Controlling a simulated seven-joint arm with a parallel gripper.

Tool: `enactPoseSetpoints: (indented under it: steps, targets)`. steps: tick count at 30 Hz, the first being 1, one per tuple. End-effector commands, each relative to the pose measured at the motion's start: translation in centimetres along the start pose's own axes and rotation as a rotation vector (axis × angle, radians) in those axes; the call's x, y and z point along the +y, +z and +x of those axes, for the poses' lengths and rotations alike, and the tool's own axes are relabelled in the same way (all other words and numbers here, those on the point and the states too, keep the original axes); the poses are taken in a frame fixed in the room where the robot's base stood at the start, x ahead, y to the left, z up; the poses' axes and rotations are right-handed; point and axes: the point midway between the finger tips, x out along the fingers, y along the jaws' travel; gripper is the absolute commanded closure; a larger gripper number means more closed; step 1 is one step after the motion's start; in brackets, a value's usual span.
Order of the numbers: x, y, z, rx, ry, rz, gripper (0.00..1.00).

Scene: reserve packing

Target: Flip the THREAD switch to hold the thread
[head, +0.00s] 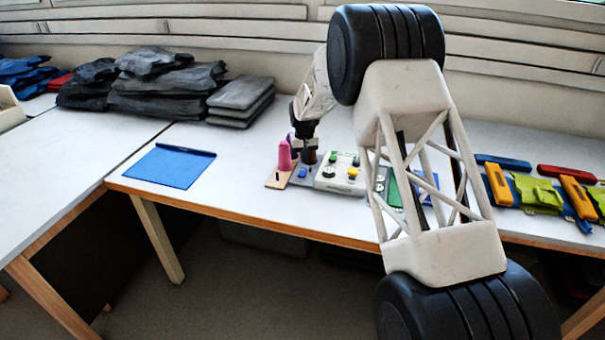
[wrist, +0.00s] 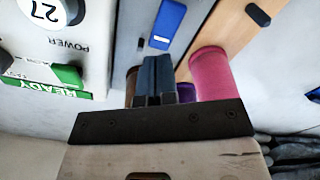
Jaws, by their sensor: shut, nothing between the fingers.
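No label reading THREAD is legible in either view. A blue rocker or switch (wrist: 167,24) sits on a grey strip (wrist: 143,20) in the wrist view; it also shows in the head view (head: 303,173). My gripper (wrist: 158,62) is shut and empty, its fingers over the grey strip and apart from the blue piece in the picture. In the head view my gripper (head: 304,146) is small and dark, above the back of the strip. A pink thread spool (wrist: 211,72) stands right of the fingers on a wooden base (wrist: 228,32). Purple and brown pieces are partly hidden behind the fingers.
A blue mat (head: 170,166) lies left. Grey folded stacks (head: 240,100) lie behind. Colourful pouches (head: 540,193) lie right.

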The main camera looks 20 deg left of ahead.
Motion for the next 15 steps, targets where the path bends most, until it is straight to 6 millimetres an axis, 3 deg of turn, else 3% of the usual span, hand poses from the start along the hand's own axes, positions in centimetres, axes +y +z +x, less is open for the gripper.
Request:
enactPoseSetpoints:
  steps: [15]
  targets:
    - [0.0,0.0,-2.8,0.000,0.000,0.000,1.00]
